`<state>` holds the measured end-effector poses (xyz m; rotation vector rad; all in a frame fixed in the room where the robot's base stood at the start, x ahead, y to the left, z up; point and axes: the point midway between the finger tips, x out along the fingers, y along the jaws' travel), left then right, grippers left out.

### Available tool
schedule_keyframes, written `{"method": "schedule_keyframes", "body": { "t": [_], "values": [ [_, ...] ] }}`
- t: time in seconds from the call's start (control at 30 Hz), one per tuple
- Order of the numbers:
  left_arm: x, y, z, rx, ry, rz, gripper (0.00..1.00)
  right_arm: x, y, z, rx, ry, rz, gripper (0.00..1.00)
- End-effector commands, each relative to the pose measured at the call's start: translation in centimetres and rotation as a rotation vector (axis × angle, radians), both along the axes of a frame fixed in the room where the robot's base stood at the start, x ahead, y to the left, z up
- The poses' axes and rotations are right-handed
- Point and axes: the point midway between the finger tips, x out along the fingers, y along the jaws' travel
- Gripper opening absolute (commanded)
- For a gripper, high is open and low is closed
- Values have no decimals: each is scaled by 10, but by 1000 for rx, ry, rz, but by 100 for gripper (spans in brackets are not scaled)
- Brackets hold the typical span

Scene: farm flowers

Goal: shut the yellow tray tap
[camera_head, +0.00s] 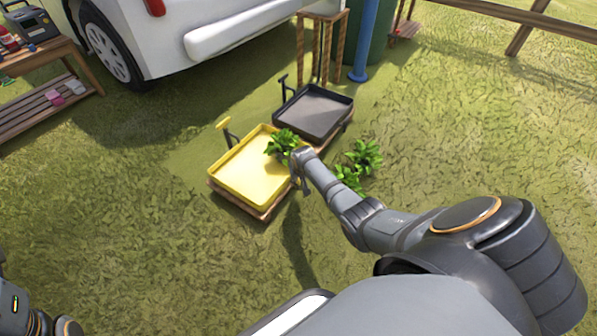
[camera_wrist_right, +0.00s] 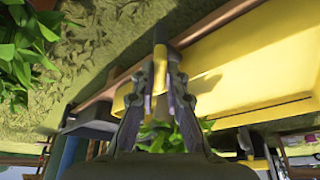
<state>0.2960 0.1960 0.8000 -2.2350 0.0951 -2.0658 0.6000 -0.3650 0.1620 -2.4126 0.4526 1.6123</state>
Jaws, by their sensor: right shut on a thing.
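The yellow tray (camera_head: 243,182) sits on a low wooden stand in the grass, and its yellow wall also shows in the right wrist view (camera_wrist_right: 260,62). My right gripper (camera_head: 301,172) is at the tray's right edge, with its fingers mostly hidden in the head view. In the wrist view, my right gripper (camera_wrist_right: 160,88) is shut on a small yellow part beside the tray wall, the yellow tray tap (camera_wrist_right: 160,60). The fingers hide part of the tap, and I cannot tell how far it is turned. Only part of my left arm shows at lower left; its gripper is out of view.
A dark tray (camera_head: 315,112) stands behind the yellow one. Green plants (camera_head: 361,155) are right of my right gripper, and another plant (camera_head: 283,144) is at the yellow tray's far right corner. A white vehicle (camera_head: 170,40) is behind. Grass at the right is free.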

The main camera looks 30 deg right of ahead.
Motion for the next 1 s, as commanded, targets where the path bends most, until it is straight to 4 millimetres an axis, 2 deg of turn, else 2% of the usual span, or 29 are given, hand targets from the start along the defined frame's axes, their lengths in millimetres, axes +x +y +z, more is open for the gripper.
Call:
{"method": "schedule_keyframes", "body": {
  "t": [0.03, 0.27, 0.7, 1.0],
  "values": [
    [0, 0, 7, -1, -1, -1, 40, 0, 2, 3, 2, 3, -42, 0],
    [-1, 1, 10, -5, -5, -3, 40, 1, 3, 0, 1, 3, -260, 0],
    [0, 0, -7, 1, 1, 0, 40, 3, 4, -3, 1, 2, -630, 0],
    [1, -1, -17, 7, 5, 4, 40, 3, 4, -2, 0, 2, -774, 0]
  ]
}}
